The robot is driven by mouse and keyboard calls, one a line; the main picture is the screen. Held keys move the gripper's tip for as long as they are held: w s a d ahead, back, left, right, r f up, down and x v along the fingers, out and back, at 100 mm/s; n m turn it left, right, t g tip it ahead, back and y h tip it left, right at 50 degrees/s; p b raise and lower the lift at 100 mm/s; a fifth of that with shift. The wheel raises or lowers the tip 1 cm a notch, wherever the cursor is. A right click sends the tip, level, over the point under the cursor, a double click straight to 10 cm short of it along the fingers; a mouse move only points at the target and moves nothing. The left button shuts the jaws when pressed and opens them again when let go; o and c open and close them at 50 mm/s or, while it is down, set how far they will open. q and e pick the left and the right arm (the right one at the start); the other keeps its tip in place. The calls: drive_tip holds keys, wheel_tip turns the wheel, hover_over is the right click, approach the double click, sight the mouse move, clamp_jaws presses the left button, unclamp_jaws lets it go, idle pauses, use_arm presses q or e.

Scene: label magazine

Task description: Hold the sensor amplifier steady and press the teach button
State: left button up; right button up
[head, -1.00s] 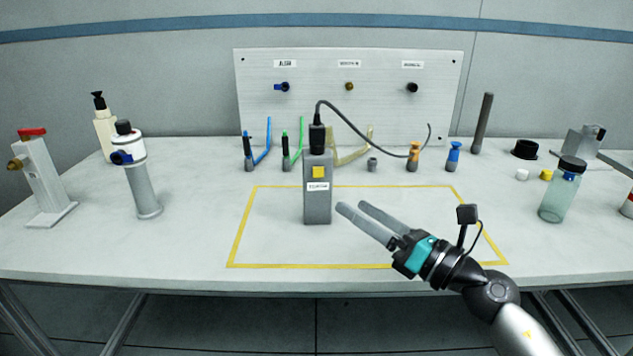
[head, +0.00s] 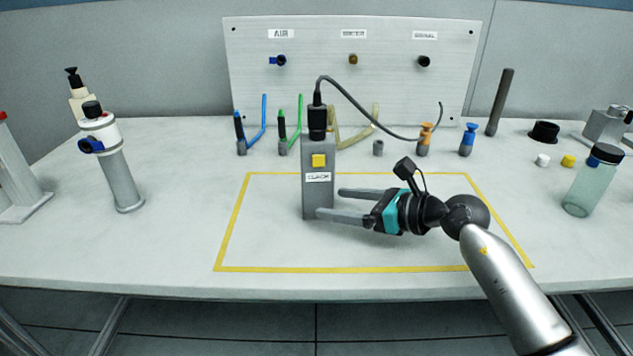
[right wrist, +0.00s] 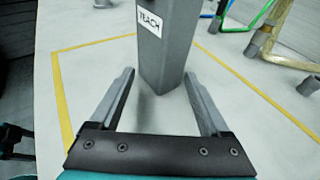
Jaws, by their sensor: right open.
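The sensor amplifier (head: 317,198) is an upright grey box with a black plug and cable on top. It stands inside the yellow outline on the table. Its yellow teach button (head: 319,161) is on the front face, above a white label. In the right wrist view the amplifier (right wrist: 166,62) shows its lower part, with a label reading TEACH. My right gripper (head: 328,203) is open at the amplifier's right side, low down. In the wrist view its two fingers point toward the amplifier's base, one to each side, with gaps visible.
A panel (head: 350,95) with labelled ports stands behind. Blue and green hoses (head: 282,130) and small fittings (head: 425,140) stand behind the outline. A grey cylinder (head: 121,180) is at left, a glass bottle (head: 590,185) at right. The outlined area (head: 270,268) is otherwise clear.

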use_arm(q)
drive_tip(key=shift+w+d+r+b, duration=0.1)
drive_tip(key=shift+w+r+b, duration=0.15)
drive_tip(key=shift+r, duration=0.4)
drive_tip(key=shift+w+r+b, duration=0.2)
drive_tip(key=shift+r+b, duration=0.05)
drive_tip(key=shift+r, duration=0.4)
use_arm(e)
drive_tip(key=shift+x, duration=2.25)
clamp_jaws()
drive_tip(key=c, duration=1.2)
unclamp_jaws()
drive_tip(key=shift+c, duration=0.2)
drive_tip(key=o, duration=1.6)
drive_tip(key=shift+c, duration=0.2)
